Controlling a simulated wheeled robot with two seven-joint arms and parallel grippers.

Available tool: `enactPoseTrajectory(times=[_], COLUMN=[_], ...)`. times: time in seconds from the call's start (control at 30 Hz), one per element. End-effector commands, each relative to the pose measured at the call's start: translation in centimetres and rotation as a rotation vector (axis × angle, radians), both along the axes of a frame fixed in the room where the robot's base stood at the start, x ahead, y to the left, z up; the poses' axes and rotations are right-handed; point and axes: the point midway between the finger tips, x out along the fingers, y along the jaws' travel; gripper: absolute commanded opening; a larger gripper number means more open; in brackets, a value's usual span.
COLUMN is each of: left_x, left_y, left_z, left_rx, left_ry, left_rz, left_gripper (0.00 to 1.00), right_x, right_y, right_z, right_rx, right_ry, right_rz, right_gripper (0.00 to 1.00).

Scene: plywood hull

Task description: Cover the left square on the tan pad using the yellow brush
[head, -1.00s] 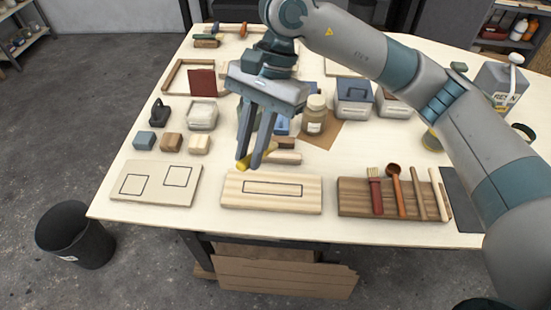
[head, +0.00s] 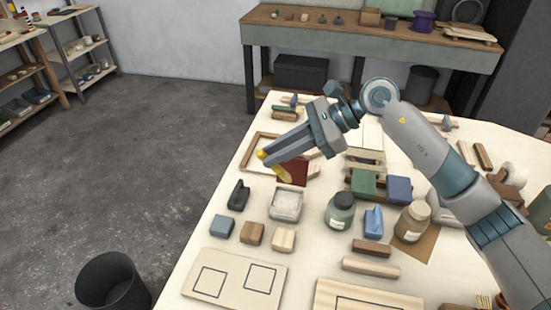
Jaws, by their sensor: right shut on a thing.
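The tan pad (head: 236,261) lies at the table's near left edge, with two outlined squares. The left square (head: 209,282) and the right square look bare. My right gripper (head: 267,160) is shut on the yellow brush (head: 283,174). It holds the brush above the far left part of the table, in front of a tan frame and a dark red panel. The gripper's fingers hide part of the brush. My left gripper is not in view.
Blue, brown and tan blocks (head: 253,234) stand just behind the pad. Another wooden board (head: 370,293) lies right of the pad. A black bin (head: 112,283) stands on the floor.

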Motion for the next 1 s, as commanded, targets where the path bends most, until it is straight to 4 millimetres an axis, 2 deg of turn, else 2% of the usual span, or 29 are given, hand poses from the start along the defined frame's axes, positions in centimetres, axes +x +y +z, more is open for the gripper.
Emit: enactPoseTrajectory(times=[0.37,0.57,1.0], left_x=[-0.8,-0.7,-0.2], left_y=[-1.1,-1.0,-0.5], left_z=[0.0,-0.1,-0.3], left_rx=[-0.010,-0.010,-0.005], left_ry=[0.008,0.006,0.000], left_rz=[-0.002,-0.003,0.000], left_gripper=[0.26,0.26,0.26], right_x=[0.1,0.1,0.0], right_y=[0.0,0.0,0.0], right_z=[0.0,-0.5,-3.8], right_rx=[0.002,0.002,0.002], right_ry=[0.000,0.001,0.002], right_rz=[-0.003,-0.003,-0.003], right_gripper=[0.00,0.00,0.00])
